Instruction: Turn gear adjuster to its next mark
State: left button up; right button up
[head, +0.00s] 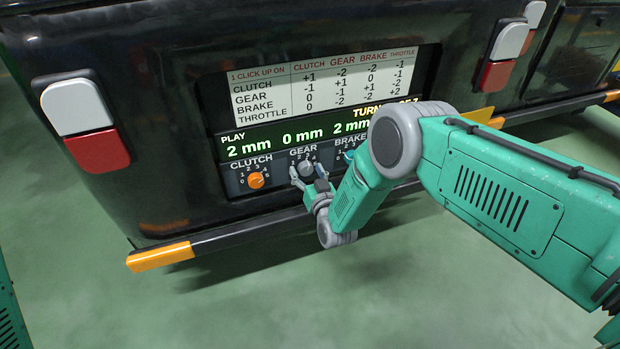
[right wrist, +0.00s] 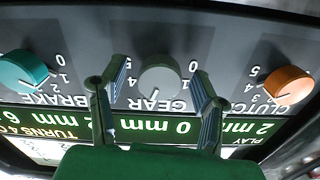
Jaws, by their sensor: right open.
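The grey gear adjuster knob (head: 306,168) sits on the panel under the label GEAR, with its dial numbers around it. It also shows in the middle of the right wrist view (right wrist: 160,77), upside down; I cannot tell surely which mark it points at. My right gripper (head: 308,178) is open, with one finger on either side of the knob. In the right wrist view its fingers (right wrist: 157,63) flank the knob with gaps visible on both sides. The green display (head: 302,137) reads 0 mm above GEAR. My left gripper is not in view.
The orange clutch knob (head: 256,180) is left of the gear knob, and the teal brake knob (right wrist: 22,70) is on its other side. A white click table (head: 330,85) is above the display. An orange-tipped bumper bar (head: 160,257) runs below the panel.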

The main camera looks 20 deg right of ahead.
jog(key=s, duration=1.2)
jog(key=shift+d, duration=0.2)
